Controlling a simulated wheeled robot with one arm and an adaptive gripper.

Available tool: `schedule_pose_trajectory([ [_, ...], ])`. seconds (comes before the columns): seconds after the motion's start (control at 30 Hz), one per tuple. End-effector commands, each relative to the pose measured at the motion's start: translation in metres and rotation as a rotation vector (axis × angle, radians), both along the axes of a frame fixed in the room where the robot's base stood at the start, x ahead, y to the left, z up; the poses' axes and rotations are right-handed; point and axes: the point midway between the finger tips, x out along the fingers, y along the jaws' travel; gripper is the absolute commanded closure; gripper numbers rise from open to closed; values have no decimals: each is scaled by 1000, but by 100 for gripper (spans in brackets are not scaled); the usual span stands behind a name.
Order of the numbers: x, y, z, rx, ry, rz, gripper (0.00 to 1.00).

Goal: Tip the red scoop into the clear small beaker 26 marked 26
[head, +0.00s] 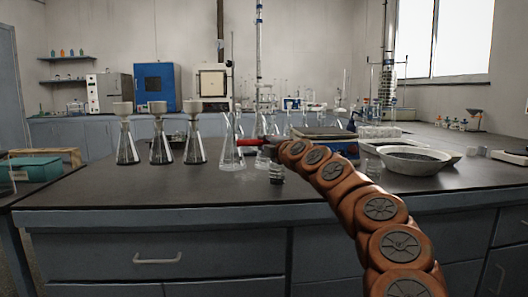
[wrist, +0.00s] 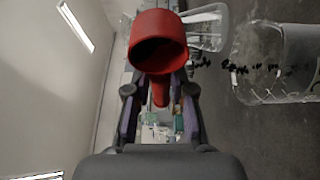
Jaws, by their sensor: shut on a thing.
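My gripper (wrist: 160,98) is shut on the handle of the red scoop (wrist: 158,40). The scoop also shows in the head view (head: 248,141), held above the bench and pointing left. In the wrist view, which is turned sideways, its dark opening faces the camera. A clear beaker (wrist: 272,88) lies below the scoop, to the right in that view. Dark grains (wrist: 255,68) are strung in a line from near the scoop across the beaker's rim and body. No number is legible, and I cannot tell whether every grain is inside the glass.
Several clear flasks (head: 230,153) stand near the scoop; another glass vessel (wrist: 207,27) is close beside it. Flasks with funnels (head: 160,145) stand left. A small vessel with dark contents (head: 277,174) stands below my arm. A wide bowl (head: 403,166) is at right.

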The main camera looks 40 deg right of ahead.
Motion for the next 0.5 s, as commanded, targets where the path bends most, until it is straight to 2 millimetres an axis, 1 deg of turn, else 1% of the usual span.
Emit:
schedule_pose_trajectory([
  [0.03, 0, 1, -4, -6, -11, 2, 100],
  [0.5, -2, 1, -2, -57, -77, 0, 100],
])
